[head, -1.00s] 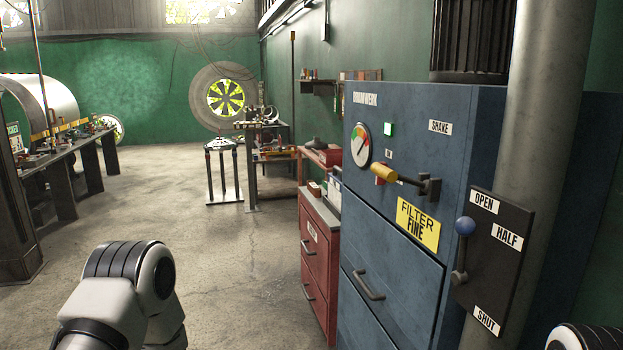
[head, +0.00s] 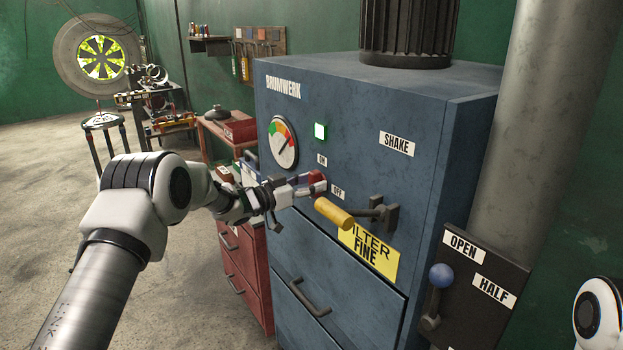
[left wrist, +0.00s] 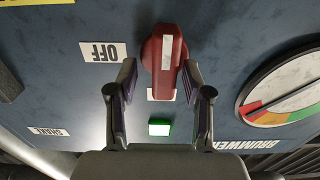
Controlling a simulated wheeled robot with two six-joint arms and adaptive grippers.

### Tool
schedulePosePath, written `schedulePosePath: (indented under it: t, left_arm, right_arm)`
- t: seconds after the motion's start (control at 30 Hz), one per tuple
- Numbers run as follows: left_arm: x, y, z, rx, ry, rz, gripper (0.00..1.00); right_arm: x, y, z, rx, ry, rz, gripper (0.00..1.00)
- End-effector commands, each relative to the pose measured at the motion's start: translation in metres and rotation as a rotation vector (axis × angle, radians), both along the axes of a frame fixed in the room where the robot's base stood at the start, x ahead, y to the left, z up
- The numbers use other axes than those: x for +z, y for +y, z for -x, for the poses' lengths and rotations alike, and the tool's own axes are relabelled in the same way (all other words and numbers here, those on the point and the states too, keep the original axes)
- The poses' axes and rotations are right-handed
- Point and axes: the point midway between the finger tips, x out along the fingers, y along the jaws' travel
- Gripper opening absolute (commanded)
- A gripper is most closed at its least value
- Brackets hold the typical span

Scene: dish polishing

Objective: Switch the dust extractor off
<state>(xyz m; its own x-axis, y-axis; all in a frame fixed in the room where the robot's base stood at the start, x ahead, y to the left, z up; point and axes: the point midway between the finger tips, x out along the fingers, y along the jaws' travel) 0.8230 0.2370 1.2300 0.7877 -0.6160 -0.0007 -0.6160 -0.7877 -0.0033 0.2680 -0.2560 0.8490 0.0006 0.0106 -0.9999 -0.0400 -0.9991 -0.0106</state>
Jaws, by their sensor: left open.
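The dust extractor is a blue cabinet (head: 360,115) marked BRUMWERK, on the right in the head view. Its red switch knob (head: 317,177) sits between the ON and OFF labels; in the left wrist view the knob (left wrist: 165,75) has a white stripe in line with the lit green lamp (left wrist: 159,128). The OFF label (left wrist: 104,52) is to its left there. My left gripper (head: 303,187) is at the knob, open, with one finger on each side of it. The right fingertip looks very close; contact cannot be told. My right gripper is out of view.
A yellow-handled lever (head: 335,213) sticks out just right of my left gripper. A blue-knobbed lever (head: 441,276) on a black plate stands by the grey pipe (head: 535,130). A red drawer cabinet (head: 243,265) stands left of the extractor.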

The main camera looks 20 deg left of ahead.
Motion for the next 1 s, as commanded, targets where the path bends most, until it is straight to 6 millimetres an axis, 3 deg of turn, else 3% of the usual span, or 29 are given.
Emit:
schedulePosePath:
  t: [0.2,0.33,0.37,0.73,1.0]
  left_arm:
    - [-0.001,0.000,-0.001,0.001,0.001,0.001,0.50]
    - [-0.001,0.000,-0.001,0.001,0.001,0.001,0.04]
    - [-0.001,0.000,-0.001,0.002,0.001,0.001,0.00]
    - [-0.001,0.000,-0.001,0.002,-0.013,-0.014,0.00]
    - [-0.003,-0.001,-0.001,0.002,-0.084,-0.101,0.00]
  right_arm:
    - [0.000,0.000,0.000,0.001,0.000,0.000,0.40]
    - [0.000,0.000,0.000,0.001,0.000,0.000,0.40]
    - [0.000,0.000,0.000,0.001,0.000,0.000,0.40]
    - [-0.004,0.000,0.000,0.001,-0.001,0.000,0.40]
    - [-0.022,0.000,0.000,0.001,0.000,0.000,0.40]
